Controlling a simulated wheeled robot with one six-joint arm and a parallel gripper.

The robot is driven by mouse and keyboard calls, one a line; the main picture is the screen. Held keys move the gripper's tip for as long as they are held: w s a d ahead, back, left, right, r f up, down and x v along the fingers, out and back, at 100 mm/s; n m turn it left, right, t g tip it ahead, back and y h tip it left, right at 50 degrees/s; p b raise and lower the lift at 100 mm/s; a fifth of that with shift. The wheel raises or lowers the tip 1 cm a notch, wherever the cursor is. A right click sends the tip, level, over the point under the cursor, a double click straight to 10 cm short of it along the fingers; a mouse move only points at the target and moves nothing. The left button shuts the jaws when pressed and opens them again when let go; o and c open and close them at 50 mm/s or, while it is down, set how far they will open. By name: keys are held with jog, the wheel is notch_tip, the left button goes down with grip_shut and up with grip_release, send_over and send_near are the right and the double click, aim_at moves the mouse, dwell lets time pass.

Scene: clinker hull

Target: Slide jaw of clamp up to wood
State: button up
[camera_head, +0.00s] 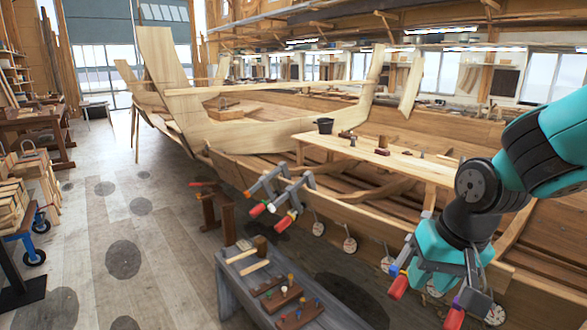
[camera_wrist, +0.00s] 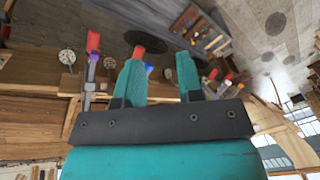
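Several bar clamps hang along the hull's plank edge. A blue-and-red handled clamp (camera_head: 399,284) is left of my gripper (camera_head: 432,282) in the head view. A purple-and-red handled clamp (camera_head: 471,298) is on its right. In the wrist view my gripper (camera_wrist: 160,66) has its two teal fingers well apart. A red handle tip (camera_wrist: 137,48) shows behind the left finger, with a bit of blue in the gap. The purple-banded clamp (camera_wrist: 92,62) stands left of the fingers. The clamp jaws and any contact with the wood are hidden or too small to tell.
A grey bench (camera_head: 240,279) with wooden blocks and small tools stands on the floor. A plank table (camera_head: 380,160) lies inside the hull.

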jog(key=s+a+r+n, duration=0.1)
jog(key=s+a+n, duration=0.1)
jog(key=s, duration=0.3)
jog(key=s+a+r+n+g+y+b, duration=0.1)
jog(key=s+a+n, duration=0.1)
jog(key=s, duration=0.3)
jog(key=s+a+r+n+g+y, duration=0.1)
jog(key=s+a+n, duration=0.2)
jog(key=s, duration=0.3)
jog(key=shift+r+n, duration=0.15)
jog(key=shift+n, duration=0.45)
jog(key=shift+c, duration=0.8)
jog(key=m+t+h+p, duration=0.3)
jog(key=m+h, duration=0.4)
jog(key=m, duration=0.9)
send_over(467, 281)
jog(key=s+a, duration=0.4)
notch_tip(467, 281, down, 8)
jog(key=b+x, duration=0.2)
jog(key=x, duration=0.2)
jog(key=b+x, duration=0.3)
jog(key=x, duration=0.1)
jog(key=b+x, duration=0.3)
jog(key=x, duration=0.1)
jog(key=shift+s+a, duration=0.15)
jog(key=shift+s, duration=0.15)
jog(key=shift+w+f, duration=0.15)
jog(key=shift+f, duration=0.35)
jog(key=shift+c, duration=0.4)
